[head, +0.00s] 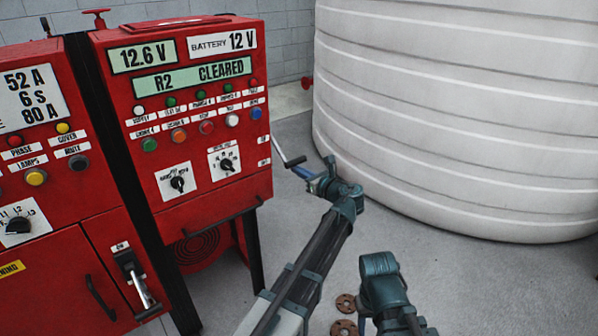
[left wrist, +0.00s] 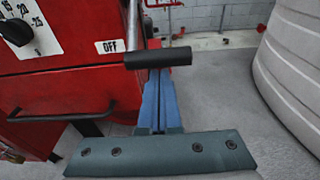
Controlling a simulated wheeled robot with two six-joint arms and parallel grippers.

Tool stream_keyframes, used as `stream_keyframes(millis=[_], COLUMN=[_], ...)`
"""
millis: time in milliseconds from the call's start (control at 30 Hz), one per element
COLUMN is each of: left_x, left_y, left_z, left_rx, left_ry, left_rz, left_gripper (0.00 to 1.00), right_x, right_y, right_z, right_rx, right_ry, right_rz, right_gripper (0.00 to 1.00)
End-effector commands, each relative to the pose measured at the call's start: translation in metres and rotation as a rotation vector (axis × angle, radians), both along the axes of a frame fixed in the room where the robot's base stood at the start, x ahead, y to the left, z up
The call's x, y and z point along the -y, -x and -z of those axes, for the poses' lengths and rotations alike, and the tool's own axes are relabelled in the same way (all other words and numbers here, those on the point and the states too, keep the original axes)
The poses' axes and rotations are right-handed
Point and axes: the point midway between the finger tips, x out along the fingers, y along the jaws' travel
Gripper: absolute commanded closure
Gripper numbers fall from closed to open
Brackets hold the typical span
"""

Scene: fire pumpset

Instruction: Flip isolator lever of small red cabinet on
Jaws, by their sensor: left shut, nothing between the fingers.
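The small red cabinet (head: 205,130) stands in the middle left of the head view. Its isolator lever (head: 294,161) sticks out from the right side, with a black bar handle low, near the lower of two small side labels. In the left wrist view the black handle (left wrist: 157,58) lies level beside a label (left wrist: 110,46) reading OFF. My left gripper (head: 301,171) is shut and empty, its blue fingertips (left wrist: 156,76) just under or behind the handle. I cannot tell whether they touch it. A teal part of my other arm shows at the bottom; the right gripper is not visible.
A larger red cabinet (head: 50,180) with its own lever (head: 140,288) stands at the left. A big white ribbed tank (head: 460,110) fills the right. Brown discs (head: 344,303) lie on the grey floor (head: 480,285). A handle bar (head: 210,221) crosses the small cabinet's lower front.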

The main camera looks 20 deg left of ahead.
Motion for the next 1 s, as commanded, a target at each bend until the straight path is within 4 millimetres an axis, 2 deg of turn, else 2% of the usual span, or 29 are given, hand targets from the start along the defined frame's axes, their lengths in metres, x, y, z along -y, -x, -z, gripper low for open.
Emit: stream_keyframes(millis=[667,867,1000], left_x=[0.007,0.01,0.015], left_y=[0.005,0.008,0.012], left_z=[-0.017,-0.03,-0.045], left_rx=[-0.052,-0.084,-0.123], left_ry=[0.067,0.107,0.158], left_rz=[0.0,-0.001,-0.001], left_gripper=[1.0,1.0,1.0], right_x=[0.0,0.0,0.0], right_y=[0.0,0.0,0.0], right_z=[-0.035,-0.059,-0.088], right_rx=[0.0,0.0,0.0], right_ry=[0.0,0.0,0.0], right_rz=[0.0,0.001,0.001], right_gripper=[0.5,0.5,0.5])
